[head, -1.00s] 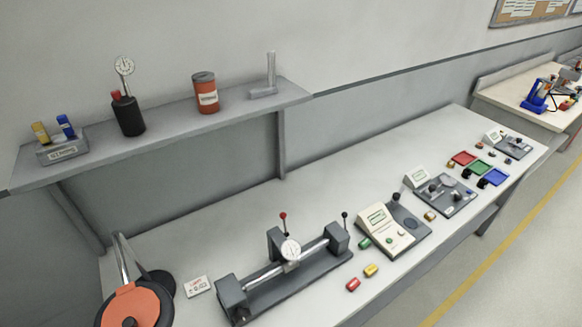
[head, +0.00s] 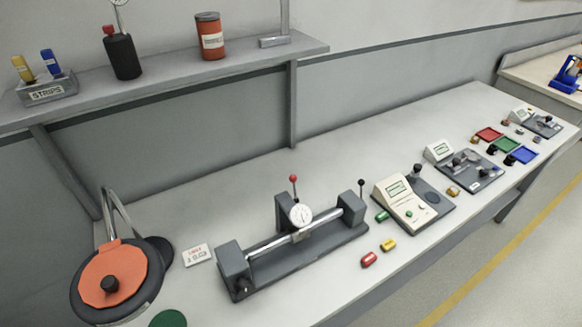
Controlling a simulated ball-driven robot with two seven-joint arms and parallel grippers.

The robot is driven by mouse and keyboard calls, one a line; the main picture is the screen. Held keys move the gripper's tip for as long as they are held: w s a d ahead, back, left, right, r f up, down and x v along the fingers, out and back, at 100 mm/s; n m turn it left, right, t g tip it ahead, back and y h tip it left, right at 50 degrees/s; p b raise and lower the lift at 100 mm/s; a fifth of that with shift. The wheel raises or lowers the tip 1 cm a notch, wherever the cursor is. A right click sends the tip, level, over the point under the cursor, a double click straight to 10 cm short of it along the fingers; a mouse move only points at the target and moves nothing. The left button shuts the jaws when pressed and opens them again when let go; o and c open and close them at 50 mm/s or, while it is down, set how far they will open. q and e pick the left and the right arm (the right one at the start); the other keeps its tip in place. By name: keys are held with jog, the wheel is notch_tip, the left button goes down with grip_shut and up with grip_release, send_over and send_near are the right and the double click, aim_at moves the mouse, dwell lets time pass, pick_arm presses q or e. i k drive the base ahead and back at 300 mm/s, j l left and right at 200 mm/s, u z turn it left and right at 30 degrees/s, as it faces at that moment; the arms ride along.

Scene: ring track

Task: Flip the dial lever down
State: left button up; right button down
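A grey bench fixture (head: 300,257) stands on the workbench near the middle of the head view. It carries a horizontal steel rod between two end blocks. A round white dial (head: 301,215) sits on the rod. A lever with a red ball tip (head: 293,179) stands up, close to vertical, just behind the dial. A second lever with a black ball tip (head: 361,183) stands up at the right end block. Neither of my grippers shows in the head view.
An orange and dark round device (head: 112,262) stands left of the fixture, with a small printed card (head: 197,254) between. Red (head: 369,259) and yellow (head: 389,245) cylinders lie in front right. A beige meter (head: 404,201) stands right. A shelf (head: 170,79) runs above the bench's left part.

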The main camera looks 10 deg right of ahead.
aim_at(293, 178)
jog(key=l+u, duration=0.4)
jog(key=k+l+u, duration=0.15)
jog(key=u, duration=0.25)
jog(key=k+l+u, duration=0.15)
jog(key=l+u, duration=0.25)
